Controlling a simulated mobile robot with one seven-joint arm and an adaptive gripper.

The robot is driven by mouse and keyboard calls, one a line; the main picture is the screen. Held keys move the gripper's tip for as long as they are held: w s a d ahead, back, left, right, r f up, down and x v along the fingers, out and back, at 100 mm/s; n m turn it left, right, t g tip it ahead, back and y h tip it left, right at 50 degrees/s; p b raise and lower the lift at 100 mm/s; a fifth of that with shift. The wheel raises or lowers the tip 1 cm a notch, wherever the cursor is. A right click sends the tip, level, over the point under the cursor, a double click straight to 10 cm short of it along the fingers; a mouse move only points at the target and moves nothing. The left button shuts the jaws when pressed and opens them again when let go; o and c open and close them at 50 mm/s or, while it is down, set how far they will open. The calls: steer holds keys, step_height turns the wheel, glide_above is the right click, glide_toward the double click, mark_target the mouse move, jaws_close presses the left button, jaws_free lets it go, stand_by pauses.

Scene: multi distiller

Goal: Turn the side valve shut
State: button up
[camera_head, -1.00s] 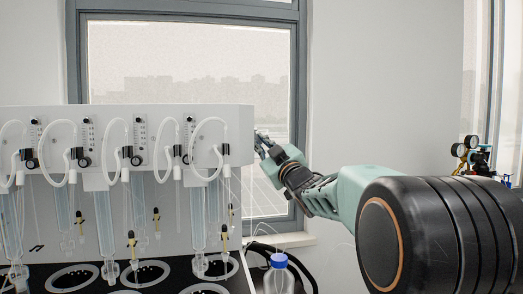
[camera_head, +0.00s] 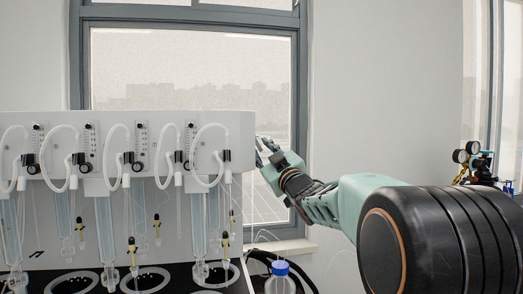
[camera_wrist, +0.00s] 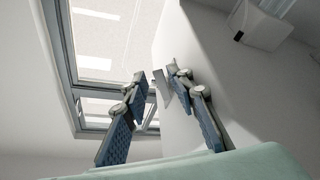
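The white distiller (camera_head: 165,122) fills the left of the head view, and its right side faces away from that camera. My gripper (camera_head: 262,146) is beside that right side, near the upper corner. In the wrist view, my gripper (camera_wrist: 157,78) is open, with its two jointed blue-padded fingers spread apart. A small flat grey piece (camera_wrist: 162,90) shows between the fingertips, close to the right one and apart from the left one. It may be the side valve's handle, but I cannot tell for sure. Whether a finger touches it is unclear.
A pale box-shaped part (camera_wrist: 263,24) with a dark knob juts out at the wrist view's upper right. A window (camera_head: 190,70) stands behind the distiller. A blue-capped bottle (camera_head: 280,279) is below my arm, and gauges (camera_head: 467,156) stand at the far right.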

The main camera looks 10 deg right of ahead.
steer(key=shift+s, duration=0.15)
steer(key=v, duration=0.7)
steer(key=shift+s, duration=0.3)
steer(key=shift+d+f, duration=0.15)
